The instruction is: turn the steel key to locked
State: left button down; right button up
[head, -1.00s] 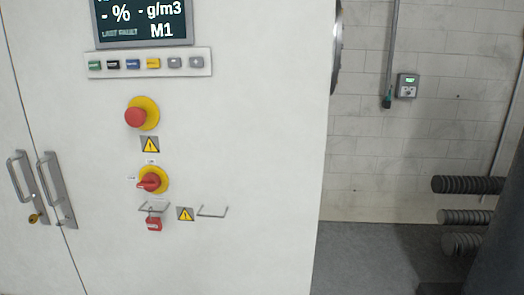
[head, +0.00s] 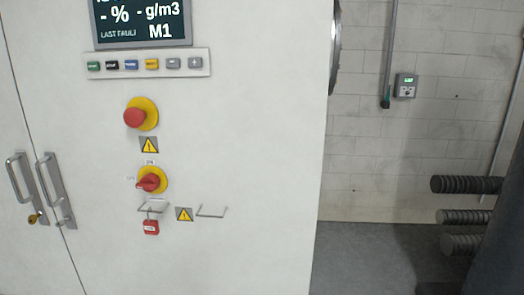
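A small key (head: 34,218) shows at the lower part of the left door handle plate; it looks brassy, and at this size I cannot tell its exact angle or whether it is the steel key. It sits below the left of two upright metal handles (head: 20,180). The right handle (head: 55,188) has a small knob or lock low on its plate. Neither gripper is in the head view.
The white cabinet (head: 240,130) carries a display (head: 143,22), a button row (head: 148,64), a red emergency button (head: 135,117), a red rotary switch (head: 149,182) and a red padlock (head: 151,227) on a bracket. Grey floor (head: 360,262) is open at right.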

aim_at(61, 223)
jog(key=u, duration=1.35)
jog(key=i+j, duration=0.15)
jog(key=i+j+z, duration=0.1)
jog(key=j, duration=0.3)
jog(key=i+j, duration=0.2)
jog(key=j+z, duration=0.05)
jog(key=j, duration=0.05)
